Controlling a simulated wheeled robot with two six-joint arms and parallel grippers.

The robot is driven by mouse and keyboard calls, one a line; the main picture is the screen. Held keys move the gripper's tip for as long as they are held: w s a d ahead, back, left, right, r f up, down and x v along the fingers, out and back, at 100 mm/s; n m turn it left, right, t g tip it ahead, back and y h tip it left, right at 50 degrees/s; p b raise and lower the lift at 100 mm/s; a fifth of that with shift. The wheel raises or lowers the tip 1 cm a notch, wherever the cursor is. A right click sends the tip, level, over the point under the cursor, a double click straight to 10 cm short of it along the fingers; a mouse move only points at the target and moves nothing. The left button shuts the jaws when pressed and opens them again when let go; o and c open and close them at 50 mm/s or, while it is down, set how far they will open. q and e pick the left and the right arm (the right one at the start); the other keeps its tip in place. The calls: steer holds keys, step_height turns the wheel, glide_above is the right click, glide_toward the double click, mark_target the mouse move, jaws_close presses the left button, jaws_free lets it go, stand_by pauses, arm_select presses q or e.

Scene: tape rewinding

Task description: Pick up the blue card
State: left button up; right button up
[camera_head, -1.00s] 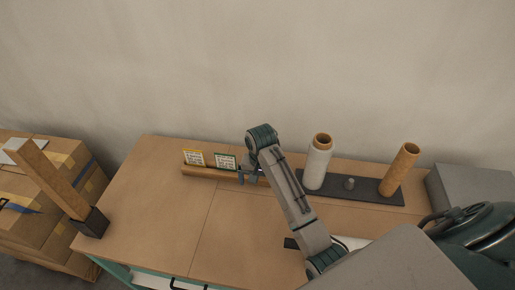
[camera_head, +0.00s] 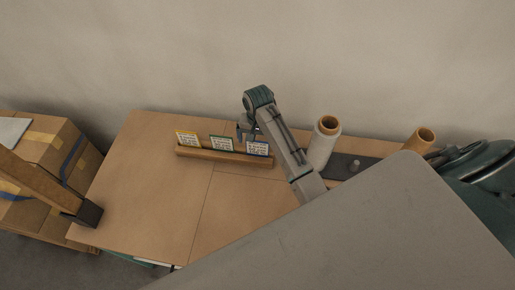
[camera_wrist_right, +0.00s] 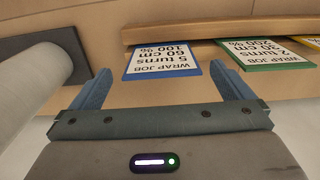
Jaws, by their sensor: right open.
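The blue card (camera_head: 257,149) stands upright at the right end of a wooden holder (camera_head: 193,153), white with a blue edge. My right gripper (camera_head: 246,132) is just above and left of it in the head view, partly hidden by its own wrist. In the right wrist view the blue card (camera_wrist_right: 162,55) shows between the two spread fingers (camera_wrist_right: 160,78), with print reading WRAP JOB, 5 turns, 60 cm, 100 %. The fingers are open and do not visibly grip it. My left gripper is not in view.
A yellow card (camera_head: 187,138) and a green card (camera_head: 221,143) stand in the same holder. A white film roll (camera_head: 323,147) and a brown cardboard tube (camera_head: 420,141) stand to the right. The brown table (camera_head: 150,200) is clear at front left. Cardboard boxes (camera_head: 45,150) stand at far left.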

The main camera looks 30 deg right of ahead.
mark_target(257, 146)
step_height(257, 146, down, 3)
steer(key=shift+f+p, duration=0.1)
steer(key=shift+p, duration=0.85)
steer(key=shift+w+f, duration=0.1)
steer(key=shift+f, duration=0.65)
steer(key=c, duration=1)
